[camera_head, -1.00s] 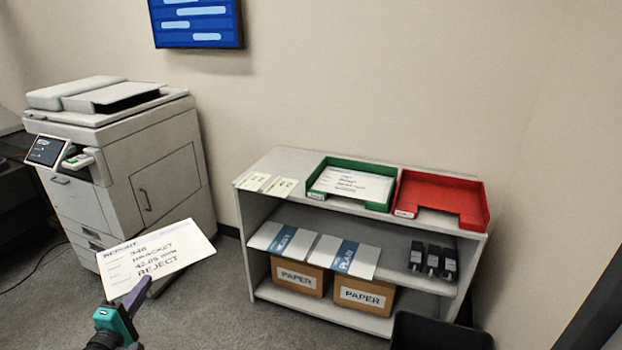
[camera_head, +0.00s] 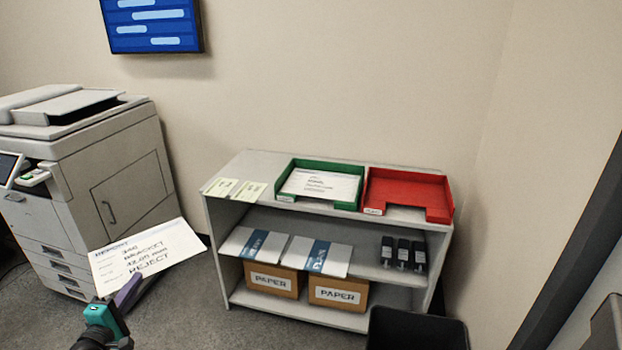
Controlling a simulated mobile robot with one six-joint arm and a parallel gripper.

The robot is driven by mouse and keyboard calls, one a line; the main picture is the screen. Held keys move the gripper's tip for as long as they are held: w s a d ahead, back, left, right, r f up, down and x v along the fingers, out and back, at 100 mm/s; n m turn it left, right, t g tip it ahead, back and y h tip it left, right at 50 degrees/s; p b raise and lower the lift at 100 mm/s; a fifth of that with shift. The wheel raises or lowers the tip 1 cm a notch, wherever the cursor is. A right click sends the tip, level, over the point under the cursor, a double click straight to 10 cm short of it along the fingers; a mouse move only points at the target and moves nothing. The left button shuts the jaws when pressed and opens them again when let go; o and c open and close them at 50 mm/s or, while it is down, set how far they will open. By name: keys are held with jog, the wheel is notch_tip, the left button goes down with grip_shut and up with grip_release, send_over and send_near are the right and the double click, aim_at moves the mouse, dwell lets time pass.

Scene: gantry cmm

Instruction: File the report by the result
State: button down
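My gripper (camera_head: 124,298) is at the lower left, shut on a white report sheet (camera_head: 150,256) by its lower edge. The sheet reads REPORT, BRACKET and REJECT; its smaller text is blurred. It is held up in front of the printer, well left of the shelf. A green tray (camera_head: 287,172) stands on the shelf top with a printed sheet (camera_head: 320,185) lying in it. A red tray (camera_head: 407,190) stands to its right and looks empty. Both trays have small front labels, too small to read.
A white shelf unit (camera_head: 250,163) holds booklets (camera_head: 318,256), black cartridges (camera_head: 403,252) and PAPER boxes (camera_head: 338,292). Yellow notes (camera_head: 235,188) lie left of the green tray. A black bin (camera_head: 415,328) stands before the shelf's right end. A printer (camera_head: 120,170) stands at left.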

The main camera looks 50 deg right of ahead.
aim_at(201, 246)
jog(key=d+r+m+g+p, duration=0.1)
jog(key=d, duration=0.5)
jog(key=s+d+r+g+h+p, duration=0.1)
jog(key=d, duration=0.6)
jog(key=s+d+r+m+g+p, duration=0.1)
jog(key=d+g, duration=0.1)
jog(key=d, duration=0.5)
jog(key=shift+d+r+m+h, duration=0.1)
jog(key=shift+d+m+h, duration=0.2)
jog(key=shift+h, duration=0.1)
jog(key=s+d+r+m+g+p, duration=0.25)
jog(key=s+d, duration=0.45)
jog(key=d, duration=0.4)
jog(key=s+d+r+m+g+p, duration=0.1)
jog(key=s+d+g, duration=0.2)
jog(key=s+d, duration=0.6)
jog(key=s+d+r+m+g+p, duration=0.25)
jog(key=s+d, duration=0.25)
jog(key=d, duration=0.9)
jog(key=s+d+r+g+p, duration=0.1)
jog(key=s+d+g, duration=0.1)
jog(key=s+d, duration=0.3)
jog(key=s+d+r+m+g+y+p, duration=0.1)
jog(key=s+d, duration=0.5)
jog(key=s, duration=0.6)
jog(key=shift+s+d+r+g+p, duration=0.2)
jog(key=shift+s+r+g+p, duration=0.1)
jog(key=shift+g, duration=0.3)
jog(key=shift+w+d+f, duration=0.1)
